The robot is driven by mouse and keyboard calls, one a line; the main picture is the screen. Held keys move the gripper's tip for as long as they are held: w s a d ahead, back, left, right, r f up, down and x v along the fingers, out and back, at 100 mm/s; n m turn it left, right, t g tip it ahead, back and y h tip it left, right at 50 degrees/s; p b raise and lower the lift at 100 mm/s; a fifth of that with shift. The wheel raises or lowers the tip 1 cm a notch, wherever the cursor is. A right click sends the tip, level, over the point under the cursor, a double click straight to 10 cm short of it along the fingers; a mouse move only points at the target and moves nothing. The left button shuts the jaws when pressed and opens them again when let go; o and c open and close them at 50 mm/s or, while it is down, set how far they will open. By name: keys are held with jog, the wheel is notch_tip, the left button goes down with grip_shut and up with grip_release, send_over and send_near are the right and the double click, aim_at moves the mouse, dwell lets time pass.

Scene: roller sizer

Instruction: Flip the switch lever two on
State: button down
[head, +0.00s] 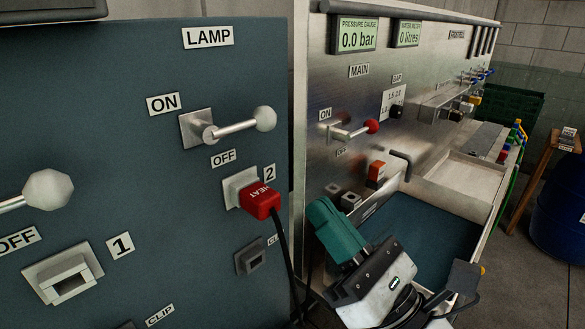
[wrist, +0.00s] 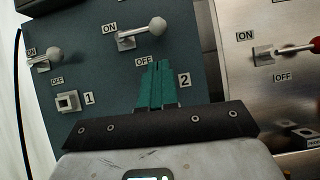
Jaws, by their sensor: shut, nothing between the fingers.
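Lever two, a metal arm with a pale round knob (head: 265,118), is on the dark blue panel under the LAMP label, above socket 2. Its arm points right, with ON at upper left and OFF below it. In the wrist view its knob (wrist: 157,26) is above my fingertips. My gripper (head: 318,208) has teal fingers, shut and empty. It is lower right of the lever in the head view, apart from it. In the wrist view my gripper (wrist: 157,66) points up toward the OFF label.
A red HEAT plug (head: 262,200) with a black cable sits in socket 2. Another pale-knobbed lever (head: 48,190) is at left above empty socket 1 (head: 65,283). A steel panel at right carries a red-knobbed MAIN lever (head: 371,126) and a tray (head: 440,235).

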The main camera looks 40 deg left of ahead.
jog(key=s+p+x, duration=0.1)
jog(key=p+x, duration=0.2)
jog(key=x, duration=0.6)
jog(key=shift+w+a+r, duration=0.25)
jog(key=shift+w+a, duration=0.1)
jog(key=shift+w, duration=0.2)
jog(key=shift+b, duration=0.35)
notch_tip(320, 180, up, 11)
jog(key=n+g+h+b, duration=0.7)
jog(key=n+g+b, duration=0.7)
jog(key=n, duration=0.8)
send_over(244, 125)
jog(key=w+d+b, duration=0.1)
jog(key=d+b, duration=0.1)
jog(key=shift+d+f+t, duration=0.2)
jog(key=shift+t, duration=0.9)
jog(key=shift+s, duration=0.1)
